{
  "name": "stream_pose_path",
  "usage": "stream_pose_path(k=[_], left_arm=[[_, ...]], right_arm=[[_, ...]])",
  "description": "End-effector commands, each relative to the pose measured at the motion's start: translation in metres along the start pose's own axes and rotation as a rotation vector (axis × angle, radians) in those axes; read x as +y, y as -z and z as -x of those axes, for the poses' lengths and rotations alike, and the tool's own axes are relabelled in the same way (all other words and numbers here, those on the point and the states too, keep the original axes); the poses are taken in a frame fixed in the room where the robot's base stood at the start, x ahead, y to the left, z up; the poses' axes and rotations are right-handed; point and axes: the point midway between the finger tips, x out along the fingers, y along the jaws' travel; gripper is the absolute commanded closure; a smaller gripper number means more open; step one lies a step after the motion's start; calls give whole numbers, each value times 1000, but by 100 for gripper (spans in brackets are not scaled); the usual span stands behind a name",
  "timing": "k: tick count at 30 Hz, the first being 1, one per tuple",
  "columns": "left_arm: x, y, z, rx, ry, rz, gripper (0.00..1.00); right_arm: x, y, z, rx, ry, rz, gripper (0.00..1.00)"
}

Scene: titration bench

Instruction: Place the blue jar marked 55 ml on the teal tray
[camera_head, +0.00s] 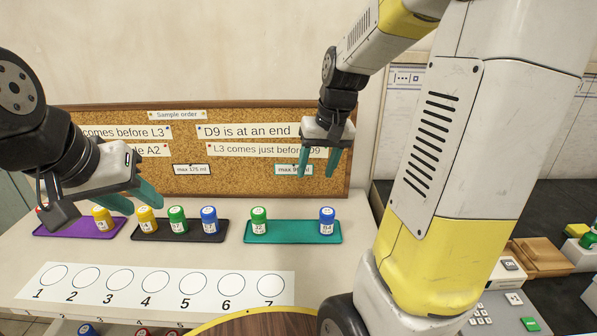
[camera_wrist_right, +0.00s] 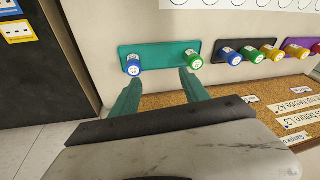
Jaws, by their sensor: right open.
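The teal tray (camera_head: 292,238) holds a green jar (camera_head: 259,219) at its left end and a blue jar (camera_head: 327,220) at its right end. Another blue jar (camera_head: 209,219) stands on the black tray (camera_head: 185,237). The small label print is too blurred to confirm which is 55 ml. My right gripper (camera_head: 319,165) is open and empty above and behind the teal tray; its right wrist view shows the teal tray (camera_wrist_right: 163,57) with a jar near each fingertip. My left gripper (camera_head: 133,200) is at the left, fingers apart, over the purple and black trays, with nothing visible between them.
A yellow (camera_head: 145,219) and another green jar (camera_head: 178,219) share the black tray. A purple tray (camera_head: 78,231) holds a yellow jar (camera_head: 103,219). A numbered strip (camera_head: 150,285) lies empty in front. More jars (camera_head: 88,329) sit low at the front edge. A corkboard (camera_head: 250,185) stands behind.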

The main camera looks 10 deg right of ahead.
Motion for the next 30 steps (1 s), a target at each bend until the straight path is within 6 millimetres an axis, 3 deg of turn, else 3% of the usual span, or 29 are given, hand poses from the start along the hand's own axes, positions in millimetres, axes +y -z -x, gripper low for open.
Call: stream_pose_path(k=[1, 6, 12, 15, 30], left_arm=[[0, 0, 0, 0, 0, 0, 64], [0, 0, 0, 0, 0, 0, 64], [0, 0, 0, 0, 0, 0, 64], [0, 0, 0, 0, 0, 0, 64], [0, 0, 0, 0, 0, 0, 64]], right_arm=[[-11, -14, 22, 43, 18, 14, 46], [-40, -64, 69, 158, 56, 59, 46], [-59, -114, 95, 261, 73, 102, 46], [-63, -128, 99, 289, 74, 113, 46], [-65, -136, 100, 304, 75, 118, 46]])
